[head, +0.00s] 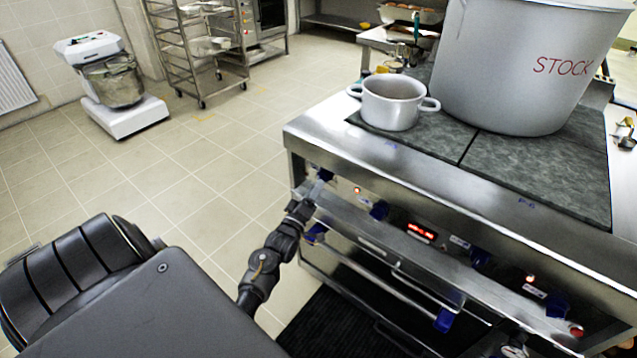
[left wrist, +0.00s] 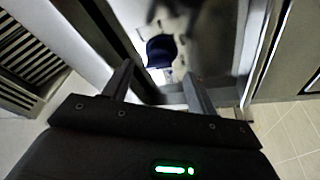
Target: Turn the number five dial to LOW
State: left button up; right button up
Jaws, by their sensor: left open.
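The stove's front panel (head: 430,235) carries a row of blue dials: one at the far left (head: 325,174), one right of it (head: 379,210), and two further right (head: 480,257) (head: 557,303). I cannot read which is number five. My left gripper (head: 311,190) is at the panel's left end, close to the leftmost dial. In the left wrist view its fingers (left wrist: 158,74) are apart and empty, with a dark blue dial (left wrist: 160,50) ahead between them. Contact is not visible. A dark shape at the bottom edge may be my right gripper (head: 508,348); its jaws are unclear.
A small white pot (head: 393,102) and a large stockpot (head: 530,60) stand on the cooktop. Oven handles (head: 428,285) jut out below the panel. Red lights and a red display (head: 421,232) glow on the panel.

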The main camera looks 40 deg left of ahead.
aim_at(322, 177)
pick_arm(q)
jog(key=shift+x, duration=1.95)
jog(key=shift+c, duration=0.5)
jog(key=c, duration=0.9)
